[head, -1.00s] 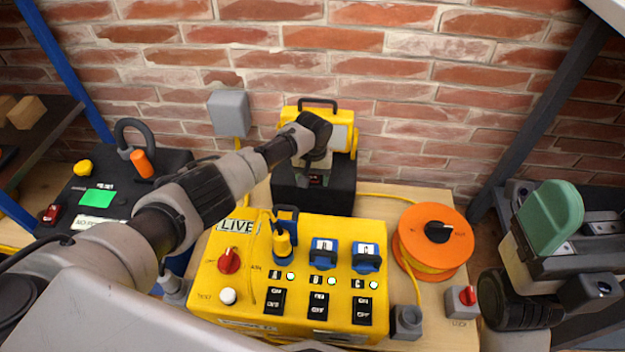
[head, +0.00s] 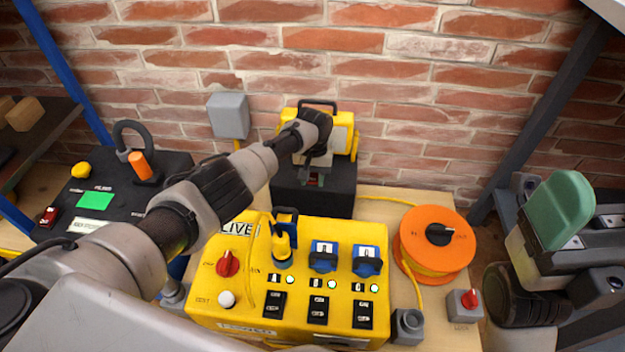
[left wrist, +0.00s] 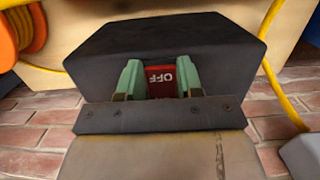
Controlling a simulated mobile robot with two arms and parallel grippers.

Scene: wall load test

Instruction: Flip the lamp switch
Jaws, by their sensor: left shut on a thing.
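The yellow lamp (head: 350,136) stands on a black box (head: 330,200) against the brick wall. Its red rocker switch, marked OFF, is on the front of the box and shows close up in the left wrist view (left wrist: 161,80). My left gripper (head: 316,178) reaches over the yellow panel to this switch. In the left wrist view its two green fingers (left wrist: 160,88) stand on either side of the switch, shut on it. In the head view the arm and wrist hide most of the switch. My right gripper (head: 560,215) is at the right edge, with one green finger showing.
A yellow LIVE panel (head: 210,300) with several switches and plugs stands in front of the lamp. An orange cable reel (head: 408,228) is to its right. A black box with a green label (head: 96,200) is at left. A grey wall box (head: 229,115) hangs behind.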

